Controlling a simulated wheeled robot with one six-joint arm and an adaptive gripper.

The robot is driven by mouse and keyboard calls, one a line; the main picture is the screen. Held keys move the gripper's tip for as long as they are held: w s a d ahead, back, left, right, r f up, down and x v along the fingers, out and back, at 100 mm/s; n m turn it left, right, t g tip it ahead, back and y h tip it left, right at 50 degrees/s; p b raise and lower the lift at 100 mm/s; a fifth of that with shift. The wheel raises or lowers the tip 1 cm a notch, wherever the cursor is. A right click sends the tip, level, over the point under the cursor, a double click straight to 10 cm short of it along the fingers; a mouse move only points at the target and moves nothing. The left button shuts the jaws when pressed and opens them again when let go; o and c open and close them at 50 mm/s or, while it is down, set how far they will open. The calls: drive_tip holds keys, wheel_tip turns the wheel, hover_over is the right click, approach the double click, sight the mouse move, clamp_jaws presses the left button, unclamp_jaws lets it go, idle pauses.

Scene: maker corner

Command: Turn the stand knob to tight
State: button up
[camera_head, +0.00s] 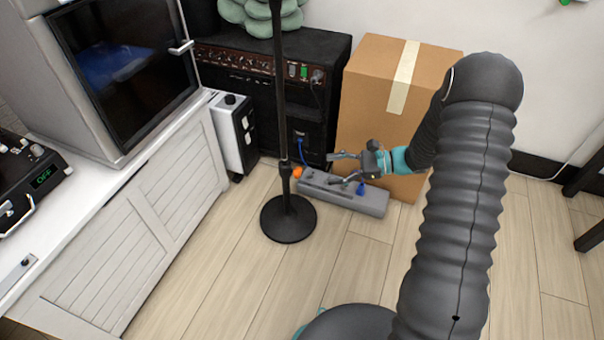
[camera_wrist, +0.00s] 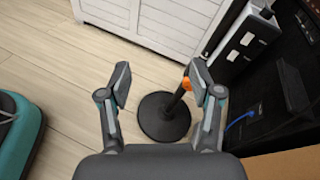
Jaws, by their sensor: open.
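The black stand (camera_head: 282,110) rises from a round base (camera_head: 288,220) on the wooden floor. Its orange knob (camera_head: 297,172) sits low on the pole, on the side toward my gripper. My gripper (camera_head: 331,168) is open and empty, to the right of the knob and apart from it, with its fingers pointing left toward the pole. In the wrist view the knob (camera_wrist: 187,84) shows close beside the right finger, and the round base (camera_wrist: 164,117) shows between the fingers. The knob's turn setting cannot be read.
A grey power strip (camera_head: 360,200) lies on the floor below my gripper. A cardboard box (camera_head: 370,90) and a black amplifier (camera_head: 330,70) stand behind. A white heater (camera_head: 231,135) and white cabinet (camera_head: 150,210) are at left. The floor in front of the base is clear.

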sight(300, 173)
drive_tip(key=w+d+f+m+t+y, duration=0.1)
drive_tip(key=w+d+f+m+t, duration=0.15)
drive_tip(key=f, duration=0.45)
drive_tip(key=w+d+f+m+t+y, duration=0.1)
drive_tip(key=w+f+m+t, duration=0.1)
drive_tip(key=f+m+t, duration=0.3)
drive_tip(key=shift+n+g, duration=0.35)
drive_tip(key=shift+g, duration=0.6)
drive_tip(key=x, duration=0.4)
drive_tip(key=f+x, duration=0.1)
drive_tip(key=x, duration=0.9)
drive_tip(key=shift+w+d+f, duration=0.1)
drive_tip(key=shift+f, duration=0.15)
drive_tip(key=c, duration=1.1)
